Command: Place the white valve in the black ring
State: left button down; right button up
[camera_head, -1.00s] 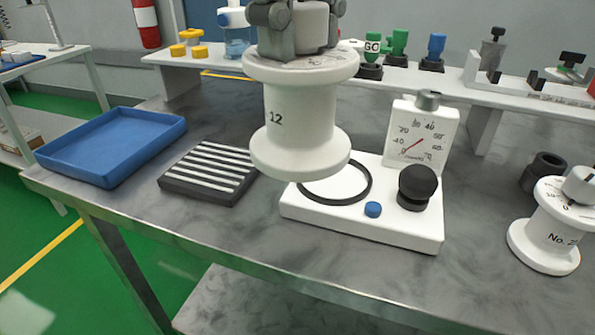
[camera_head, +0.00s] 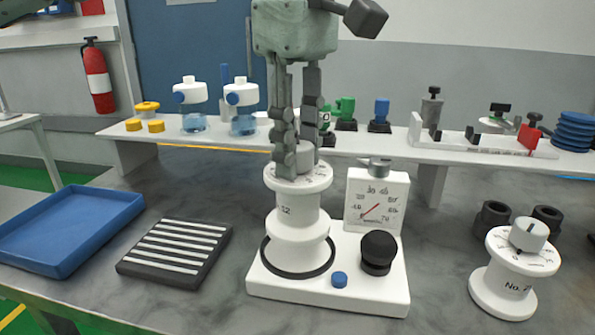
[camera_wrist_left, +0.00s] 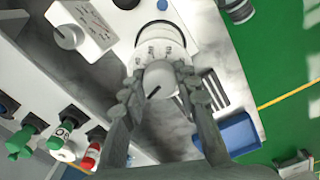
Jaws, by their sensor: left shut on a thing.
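The white valve (camera_head: 298,208) is spool-shaped, with a dial and a grey knob on top. It stands upright above the black ring (camera_head: 298,273) on the white base (camera_head: 360,289). Its lower flange lies within the ring's outline, and the ring's front and sides show around it. I cannot tell whether the flange touches the base. My left gripper (camera_head: 296,160) points down from above, shut on the valve's top knob. In the left wrist view the valve (camera_wrist_left: 160,48) and the left gripper (camera_wrist_left: 158,92) on its knob show again. My right gripper is not in view.
A gauge (camera_head: 377,200), black knob (camera_head: 378,252) and blue button (camera_head: 339,279) sit on the base. A second valve (camera_head: 510,272) stands right. A slatted black block (camera_head: 174,249) and blue tray (camera_head: 66,232) lie left. A shelf (camera_head: 400,146) with several fittings runs behind.

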aim_at(298, 200)
pick_arm(q)
notch_tip(298, 200, down, 3)
jog(key=shift+f, duration=0.35)
jog(key=shift+f, duration=0.15)
jog(key=c, duration=1.1)
grip_release()
jog(key=shift+c, duration=0.2)
